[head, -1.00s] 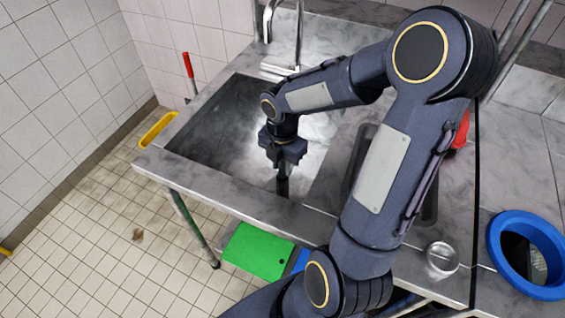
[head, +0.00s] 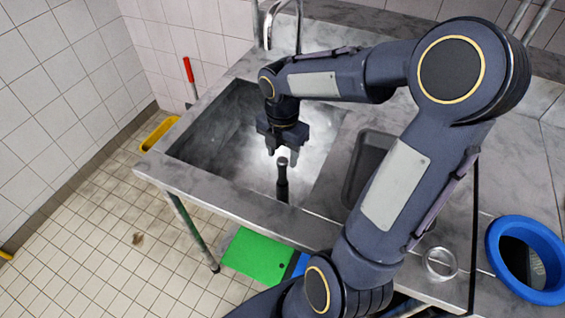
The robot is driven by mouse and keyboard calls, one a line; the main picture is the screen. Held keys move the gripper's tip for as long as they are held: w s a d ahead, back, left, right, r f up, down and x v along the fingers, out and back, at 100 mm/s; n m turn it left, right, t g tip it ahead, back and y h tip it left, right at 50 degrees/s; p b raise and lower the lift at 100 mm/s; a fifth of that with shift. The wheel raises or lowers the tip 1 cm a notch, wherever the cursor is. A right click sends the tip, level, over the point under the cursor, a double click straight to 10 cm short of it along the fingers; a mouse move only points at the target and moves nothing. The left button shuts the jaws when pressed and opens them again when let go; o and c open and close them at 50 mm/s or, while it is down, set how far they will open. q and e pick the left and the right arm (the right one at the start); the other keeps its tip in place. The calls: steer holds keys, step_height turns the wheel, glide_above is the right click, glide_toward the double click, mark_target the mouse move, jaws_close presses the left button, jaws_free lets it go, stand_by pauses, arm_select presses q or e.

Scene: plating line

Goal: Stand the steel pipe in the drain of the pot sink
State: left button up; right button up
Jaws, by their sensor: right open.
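The steel pipe (head: 282,182) looks dark and stands about upright inside the pot sink (head: 215,135), close to its front edge. Its upper end is free. Its foot is at or behind the sink's front rim, and I cannot see the drain there. My right gripper (head: 281,157) is open and empty, with its fingers pointing down just above and around the level of the pipe's top. My left gripper is not in view.
A faucet (head: 299,25) rises behind the sink. A dark grey tray (head: 368,165) lies on the counter right of the sink, partly behind my right arm. A blue ring-shaped bin (head: 497,255) and a small clear cup (head: 439,263) are at right. A green board (head: 257,255) is below.

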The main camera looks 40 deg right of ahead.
step_height(320, 180, up, 5)
steer(key=shift+f, duration=0.2)
steer(key=shift+r, duration=0.3)
steer(key=shift+s+a+r, duration=0.1)
steer(key=shift+s+r, duration=0.05)
steer(key=shift+r, duration=0.05)
steer(key=s+a+m+t+y, duration=0.2)
steer(key=s+a+m, duration=0.3)
steer(key=m, duration=0.6)
steer(key=s+a+m+t+y, duration=0.1)
steer(key=s+a+m+t, duration=0.2)
steer(key=s+a+m, duration=0.2)
steer(key=shift+s+r+m+t+y, duration=0.35)
steer(key=shift+s+m, duration=1.15)
steer(key=shift+m, duration=2.2)
steer(key=shift+f, duration=0.1)
